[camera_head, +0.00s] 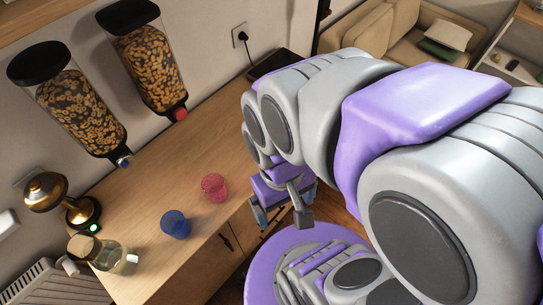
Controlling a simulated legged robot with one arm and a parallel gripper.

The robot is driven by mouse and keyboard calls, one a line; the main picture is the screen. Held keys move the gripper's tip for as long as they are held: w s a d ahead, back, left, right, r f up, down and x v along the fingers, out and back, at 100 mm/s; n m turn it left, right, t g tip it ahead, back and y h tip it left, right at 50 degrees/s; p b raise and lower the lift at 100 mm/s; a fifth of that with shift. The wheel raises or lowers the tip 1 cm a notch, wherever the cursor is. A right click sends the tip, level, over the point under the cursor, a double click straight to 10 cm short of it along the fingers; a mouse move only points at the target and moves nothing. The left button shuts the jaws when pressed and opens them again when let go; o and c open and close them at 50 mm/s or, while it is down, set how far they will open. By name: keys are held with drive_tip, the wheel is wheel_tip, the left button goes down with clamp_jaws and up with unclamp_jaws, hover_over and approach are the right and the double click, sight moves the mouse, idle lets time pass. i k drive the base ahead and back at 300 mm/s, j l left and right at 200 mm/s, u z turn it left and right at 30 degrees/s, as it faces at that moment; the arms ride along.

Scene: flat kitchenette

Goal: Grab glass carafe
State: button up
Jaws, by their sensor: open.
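The glass carafe (112,258) is a clear vessel with a tan top, near the left end of the wooden counter at the lower left. Its lower part is hard to make out. My gripper (280,213) is beyond the counter's front edge, right of the picture's middle and well to the right of the carafe. It is open and touches nothing that I can see. My large grey and purple arm hides part of the gripper and much of the right side.
A blue cup (175,224) and a red cup (214,187) stand on the wooden counter (150,180) between the carafe and my gripper. A brass lamp-like device (47,192) stands behind the carafe. Two cereal dispensers (78,110) (147,60) hang on the wall above.

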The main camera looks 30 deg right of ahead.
sight(111, 257)
drive_tip(key=u, duration=0.4)
drive_tip(key=k+u, duration=0.1)
drive_tip(key=u, duration=0.35)
drive_tip(key=k+l+u, duration=0.1)
drive_tip(key=u, duration=0.7)
drive_tip(key=j+z, duration=0.15)
drive_tip(key=j, duration=0.45)
drive_tip(key=k+j+z, duration=0.15)
drive_tip(key=j, duration=0.4)
drive_tip(key=j+z, duration=0.15)
drive_tip(key=j, duration=0.45)
drive_tip(key=k, duration=0.05)
